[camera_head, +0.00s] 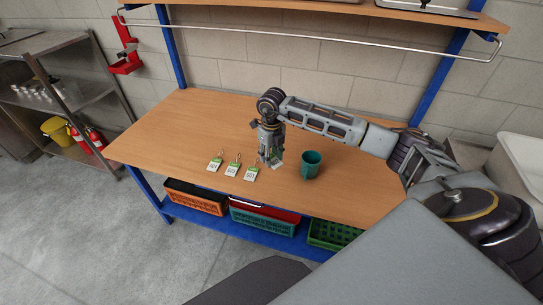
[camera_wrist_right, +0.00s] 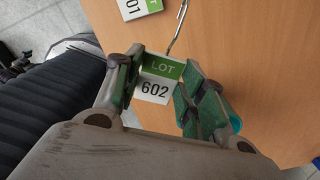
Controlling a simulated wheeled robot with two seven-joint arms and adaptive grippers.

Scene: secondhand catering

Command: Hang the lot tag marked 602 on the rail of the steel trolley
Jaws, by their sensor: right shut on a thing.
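The lot tag marked 602 (camera_wrist_right: 158,80) is white with a green LOT band. A thin metal hook (camera_wrist_right: 180,25) runs up from it in the right wrist view. My right gripper (camera_head: 272,155) points down over the wooden bench and is shut on this tag, which sits between its fingertips (camera_wrist_right: 158,85). In the head view the held tag is mostly hidden by the fingers. A steel shelved unit (camera_head: 58,48) at the far left looks like the trolley; I cannot make out its rail clearly. My left gripper is not in view.
Three more tags (camera_head: 233,168) lie on the bench top (camera_head: 165,135), left of my gripper. A teal cup (camera_head: 311,167) stands just right of it. A metal rail (camera_head: 300,33) spans the bench's back. Crates (camera_head: 262,221) sit below. Grey floor (camera_head: 70,210) lies open at left.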

